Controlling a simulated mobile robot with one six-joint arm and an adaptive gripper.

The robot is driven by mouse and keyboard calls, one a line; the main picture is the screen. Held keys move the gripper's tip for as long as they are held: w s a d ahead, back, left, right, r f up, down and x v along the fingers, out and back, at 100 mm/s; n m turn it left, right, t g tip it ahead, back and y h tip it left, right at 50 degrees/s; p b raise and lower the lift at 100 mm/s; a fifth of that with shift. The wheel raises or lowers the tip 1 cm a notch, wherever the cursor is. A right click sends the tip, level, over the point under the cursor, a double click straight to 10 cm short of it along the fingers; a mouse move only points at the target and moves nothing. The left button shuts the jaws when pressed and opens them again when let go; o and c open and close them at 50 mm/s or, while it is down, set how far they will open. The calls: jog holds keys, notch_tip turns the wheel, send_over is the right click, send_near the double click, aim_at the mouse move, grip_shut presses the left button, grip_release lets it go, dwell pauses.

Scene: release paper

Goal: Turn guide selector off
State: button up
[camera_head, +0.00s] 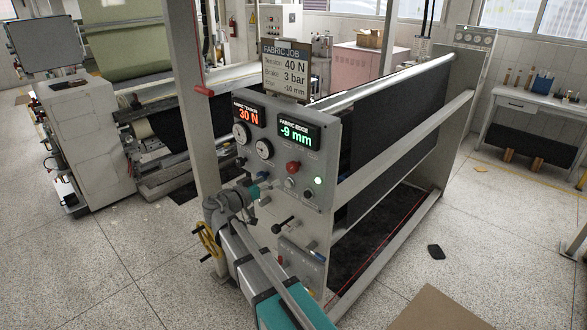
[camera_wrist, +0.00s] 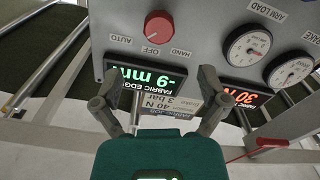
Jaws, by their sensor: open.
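The guide selector is a round red knob (camera_head: 293,167) on the grey control panel (camera_head: 318,184), below the green display. In the wrist view the picture is upside down; the selector (camera_wrist: 158,24) is at the top, with AUTO, OFF and HAND printed around it. In the head view my gripper (camera_head: 258,187) is in front of the panel, lower left of the selector.
The fabric edge display (camera_head: 298,134) reads -9 mm; another display (camera_head: 247,115) reads 30 N. A job card (camera_head: 286,72) stands above the panel. A post (camera_head: 188,90) is at the left.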

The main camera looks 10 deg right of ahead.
aim_at(290, 169)
jog(key=x, duration=1)
jog(key=shift+w+d, duration=0.15)
jog(key=shift+d, duration=0.1)
jog(key=shift+c, duration=0.2)
jog(key=c, duration=1.1)
